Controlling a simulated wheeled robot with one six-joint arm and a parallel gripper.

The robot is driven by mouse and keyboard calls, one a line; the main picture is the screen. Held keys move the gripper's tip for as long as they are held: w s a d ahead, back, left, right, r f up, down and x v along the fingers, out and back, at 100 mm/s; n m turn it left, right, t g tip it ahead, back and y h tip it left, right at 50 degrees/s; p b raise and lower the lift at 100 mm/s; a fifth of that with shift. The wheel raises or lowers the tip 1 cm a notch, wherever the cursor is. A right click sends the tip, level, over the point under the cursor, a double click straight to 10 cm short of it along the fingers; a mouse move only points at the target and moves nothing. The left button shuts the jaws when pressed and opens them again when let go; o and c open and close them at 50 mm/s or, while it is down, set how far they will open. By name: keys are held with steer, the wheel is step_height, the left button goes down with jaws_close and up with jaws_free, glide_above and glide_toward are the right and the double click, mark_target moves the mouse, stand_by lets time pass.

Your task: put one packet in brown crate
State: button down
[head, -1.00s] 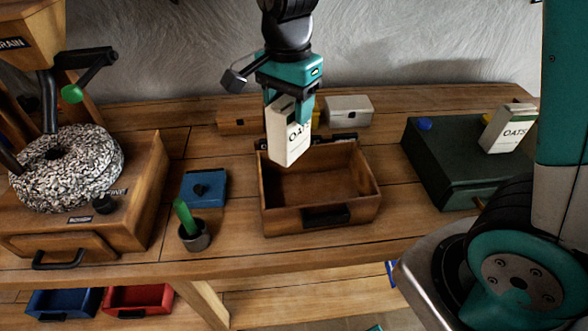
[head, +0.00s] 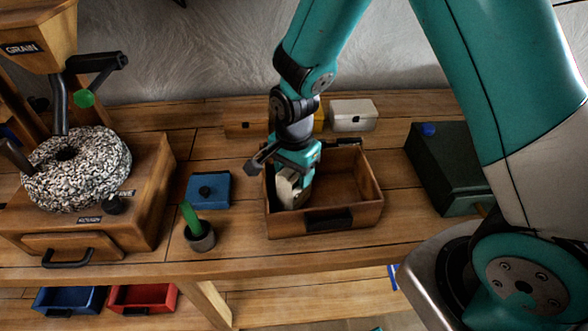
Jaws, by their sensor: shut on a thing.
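The brown crate (head: 361,212) is an open wooden box with a dark front handle, at the middle of the bench. My gripper (head: 291,179) reaches down into the left part of the crate. It is shut on a pale oats packet (head: 289,192), which is inside the crate walls near the left side. Whether the packet touches the crate floor cannot be told. The right half of the crate is empty. My arm hides the place on the right where another oats packet showed earlier.
A mill with a round stone (head: 76,168) stands at the left. A blue box (head: 208,190) and a cup with a green handle (head: 200,236) are left of the crate. A white box (head: 353,115) is behind it, a dark green case (head: 440,165) to the right.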

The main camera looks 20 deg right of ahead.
steer(key=shift+c, duration=1.8)
jaws_free()
steer(key=shift+f, duration=0.15)
step_height(320, 180, up, 12)
steer(key=b, duration=0.2)
steer(key=s+a+r+n+y, duration=0.1)
steer(key=s+r+n, duration=0.3)
steer(key=s+n, duration=0.5)
steer(key=s+a+r+n+y, duration=0.2)
steer(key=s+r+n+y, duration=0.1)
steer(key=s+n, duration=0.6)
steer(key=shift+s+a+r+n, duration=0.35)
steer(key=shift+r+n, duration=0.25)
steer(key=shift+r, duration=0.3)
